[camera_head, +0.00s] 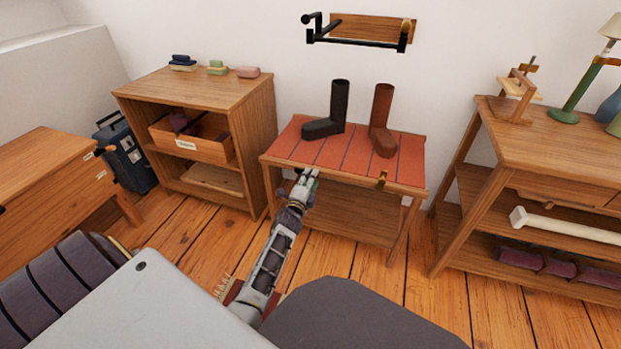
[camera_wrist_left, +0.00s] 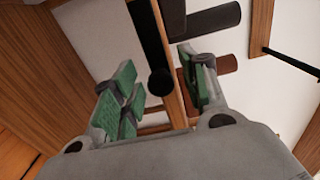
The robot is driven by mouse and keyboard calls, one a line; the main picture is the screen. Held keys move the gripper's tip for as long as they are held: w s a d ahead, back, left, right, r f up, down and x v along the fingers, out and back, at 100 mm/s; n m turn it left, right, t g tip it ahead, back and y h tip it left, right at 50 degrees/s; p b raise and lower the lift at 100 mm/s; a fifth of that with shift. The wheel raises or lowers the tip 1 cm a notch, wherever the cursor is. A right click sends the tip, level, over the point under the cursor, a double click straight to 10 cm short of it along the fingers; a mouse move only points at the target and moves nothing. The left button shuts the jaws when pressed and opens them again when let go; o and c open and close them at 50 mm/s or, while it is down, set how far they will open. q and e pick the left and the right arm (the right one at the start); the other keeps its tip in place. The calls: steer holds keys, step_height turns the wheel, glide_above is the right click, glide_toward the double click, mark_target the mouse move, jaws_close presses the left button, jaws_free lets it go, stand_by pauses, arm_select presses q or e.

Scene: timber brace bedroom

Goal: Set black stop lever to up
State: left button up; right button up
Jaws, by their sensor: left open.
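In the left wrist view a black lever with a round end (camera_wrist_left: 160,82) shows in the gap between my left gripper's (camera_wrist_left: 158,88) green-padded fingers. It lies beside a narrow wooden edge, apparently the front of the boot table (camera_head: 345,178). The fingers are open, one on each side of the lever in the picture; I cannot tell whether either touches it. In the head view my left gripper (camera_head: 307,175) is at the table's left front, and the lever cannot be made out there. Whether it points up or down is unclear. My right gripper is not in view.
A black boot (camera_head: 338,112) and a brown boot (camera_head: 382,120) stand on the red tabletop. A brass-coloured fitting (camera_head: 382,180) is on its front right. A black rack (camera_head: 360,38) hangs above.

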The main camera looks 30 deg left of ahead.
arm_select(q)
steer(key=c, duration=0.8)
jaws_close()
